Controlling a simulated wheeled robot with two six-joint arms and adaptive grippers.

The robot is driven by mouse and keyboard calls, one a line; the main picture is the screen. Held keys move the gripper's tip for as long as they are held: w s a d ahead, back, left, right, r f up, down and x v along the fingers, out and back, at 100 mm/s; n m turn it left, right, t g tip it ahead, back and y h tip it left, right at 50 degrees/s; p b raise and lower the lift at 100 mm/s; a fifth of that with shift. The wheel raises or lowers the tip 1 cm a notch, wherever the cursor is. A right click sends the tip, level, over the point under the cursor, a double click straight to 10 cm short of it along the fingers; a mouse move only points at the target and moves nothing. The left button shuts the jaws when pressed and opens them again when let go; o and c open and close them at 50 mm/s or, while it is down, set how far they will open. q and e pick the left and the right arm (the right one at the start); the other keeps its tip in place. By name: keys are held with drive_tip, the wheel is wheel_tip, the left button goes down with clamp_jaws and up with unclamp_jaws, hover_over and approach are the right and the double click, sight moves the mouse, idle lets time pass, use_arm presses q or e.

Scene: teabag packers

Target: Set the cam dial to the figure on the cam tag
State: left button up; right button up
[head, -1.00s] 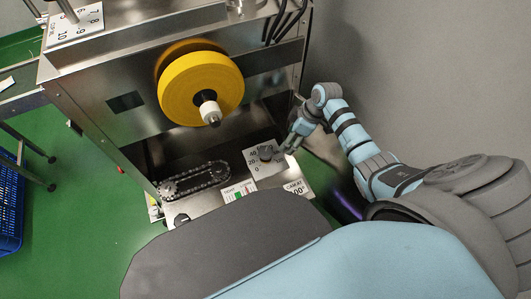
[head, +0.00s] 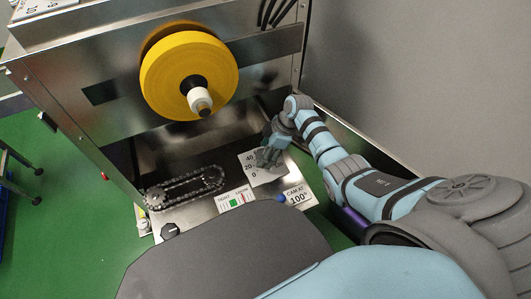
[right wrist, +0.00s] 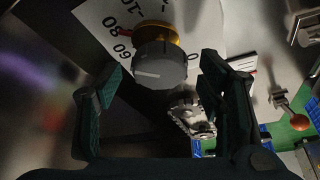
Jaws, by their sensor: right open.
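The cam dial is a grey round knob (right wrist: 160,66) with a white line and a yellowish base, on a white scale plate (right wrist: 95,15). In the right wrist view the white line points left, toward the 60 side; a small red mark sits near 80. The cam tag (head: 297,196) reads "CAM AT 100°" in the head view. My right gripper (head: 268,155) is over the scale plate (head: 252,180) and hides the knob there. In the right wrist view its open fingers (right wrist: 162,75) are on either side of the knob; contact is not clear. My left gripper is out of view.
A chain on sprockets (head: 185,188) lies left of the dial, with a TIGHT/LOOSE tag (head: 236,199) in front and a small black knob (head: 170,231) nearby. A yellow roll (head: 165,75) overhangs behind. A grey wall (head: 400,80) stands at the right.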

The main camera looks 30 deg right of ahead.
drive_tip(key=c, duration=1.1)
drive_tip(key=shift+s+r+m+p, duration=0.1)
drive_tip(key=shift+r+m+p, duration=0.1)
drive_tip(key=shift+m+p, duration=0.6)
drive_tip(key=shift+c, duration=0.2)
drive_tip(key=m+t+h+p, duration=0.1)
drive_tip(key=m+p, duration=0.2)
drive_tip(key=p, duration=0.1)
drive_tip(key=shift+a+p, duration=0.1)
drive_tip(key=shift+p, duration=0.25)
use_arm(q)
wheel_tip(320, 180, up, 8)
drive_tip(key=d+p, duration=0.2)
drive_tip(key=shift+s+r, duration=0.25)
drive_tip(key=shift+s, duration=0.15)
use_arm(e)
drive_tip(key=shift+f+m+t+h, duration=0.1)
drive_tip(key=shift+m+t+h, duration=0.45)
drive_tip(key=shift+m, duration=1.05)
drive_tip(key=o, duration=1.1)
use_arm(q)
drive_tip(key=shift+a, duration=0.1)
use_arm(e)
drive_tip(key=shift+o, duration=0.2)
drive_tip(key=shift+s, duration=0.1)
